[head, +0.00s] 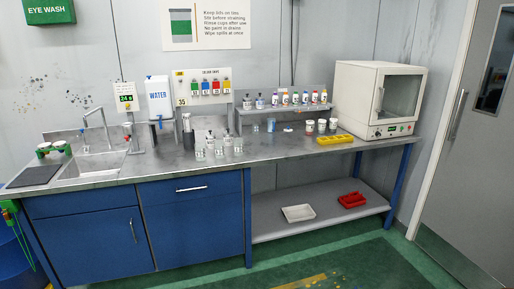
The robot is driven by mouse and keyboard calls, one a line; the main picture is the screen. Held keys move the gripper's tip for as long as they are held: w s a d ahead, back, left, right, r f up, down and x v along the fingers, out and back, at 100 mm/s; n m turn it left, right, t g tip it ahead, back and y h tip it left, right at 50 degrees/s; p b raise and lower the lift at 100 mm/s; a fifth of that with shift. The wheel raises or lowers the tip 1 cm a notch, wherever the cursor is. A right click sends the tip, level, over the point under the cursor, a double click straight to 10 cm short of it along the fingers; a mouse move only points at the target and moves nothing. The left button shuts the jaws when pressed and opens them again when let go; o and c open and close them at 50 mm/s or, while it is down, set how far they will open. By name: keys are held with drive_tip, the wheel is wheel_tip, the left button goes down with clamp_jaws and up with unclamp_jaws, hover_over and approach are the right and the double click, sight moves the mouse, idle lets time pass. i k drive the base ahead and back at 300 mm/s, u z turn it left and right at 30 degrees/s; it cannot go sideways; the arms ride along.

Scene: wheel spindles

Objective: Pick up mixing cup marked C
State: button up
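Three small white cups stand in a row on the steel counter, left of the white oven: a left one (309,127), a middle one (321,126) and a right one (333,124). Any letters on them are too small to read, so I cannot tell which is marked C. More small pale cups (43,151) sit in a green holder left of the sink; their marks are also unreadable. My gripper is not in view.
A yellow tray (335,140) lies in front of the three cups. The white oven (378,100) stands to their right and a raised shelf (284,109) with several bottles is behind. Clear bottles (219,146) stand mid-counter. The steel counter (275,150) is bare between them and the yellow tray.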

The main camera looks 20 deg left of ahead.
sight(239, 147)
drive_tip(key=z, duration=0.05)
drive_tip(key=i, duration=1.95)
drive_tip(key=u, duration=1.05)
drive_tip(key=i, duration=1.1)
drive_tip(key=u, duration=1.3)
drive_tip(key=i, duration=0.35)
drive_tip(key=u, duration=0.25)
